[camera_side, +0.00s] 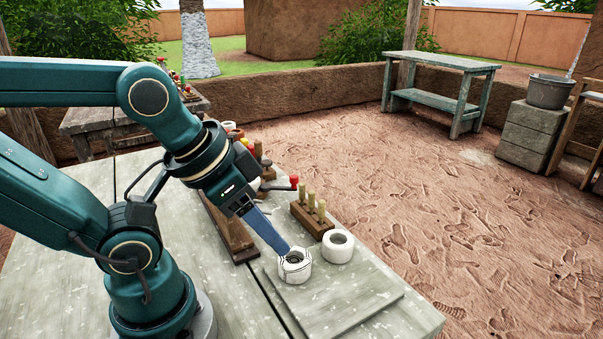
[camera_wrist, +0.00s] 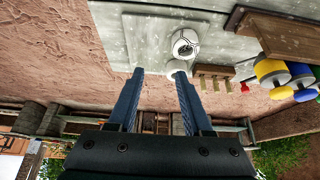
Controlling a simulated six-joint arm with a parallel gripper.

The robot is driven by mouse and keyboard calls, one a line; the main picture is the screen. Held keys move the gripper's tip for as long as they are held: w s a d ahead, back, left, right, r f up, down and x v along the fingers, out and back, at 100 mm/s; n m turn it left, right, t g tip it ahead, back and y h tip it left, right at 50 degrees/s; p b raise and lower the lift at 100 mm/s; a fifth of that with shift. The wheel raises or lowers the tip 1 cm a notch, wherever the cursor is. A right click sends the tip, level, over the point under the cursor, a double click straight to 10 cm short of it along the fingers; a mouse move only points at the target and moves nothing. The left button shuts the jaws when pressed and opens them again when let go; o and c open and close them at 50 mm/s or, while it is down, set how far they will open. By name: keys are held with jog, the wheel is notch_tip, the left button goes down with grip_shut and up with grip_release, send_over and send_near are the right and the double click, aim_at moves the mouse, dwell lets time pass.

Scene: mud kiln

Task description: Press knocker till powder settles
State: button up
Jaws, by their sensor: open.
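A white ring-shaped cup with dark line marks (camera_side: 295,268) sits on a thin grey board (camera_side: 345,303); it also shows in the wrist view (camera_wrist: 184,42). My gripper (camera_side: 290,252) reaches down from the upper left, its blue fingertips at or just above this cup in the side view. Whether they touch it is unclear. No powder can be made out inside the cup.
A plain white cup (camera_side: 338,247) stands right of the marked one. A wooden block with upright pegs (camera_side: 312,219) is behind it. A long wooden rack (camera_side: 231,228) lies left of the board, with colored rolls (camera_wrist: 275,72) near it.

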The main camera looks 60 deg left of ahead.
grip_shut()
dwell(1.8)
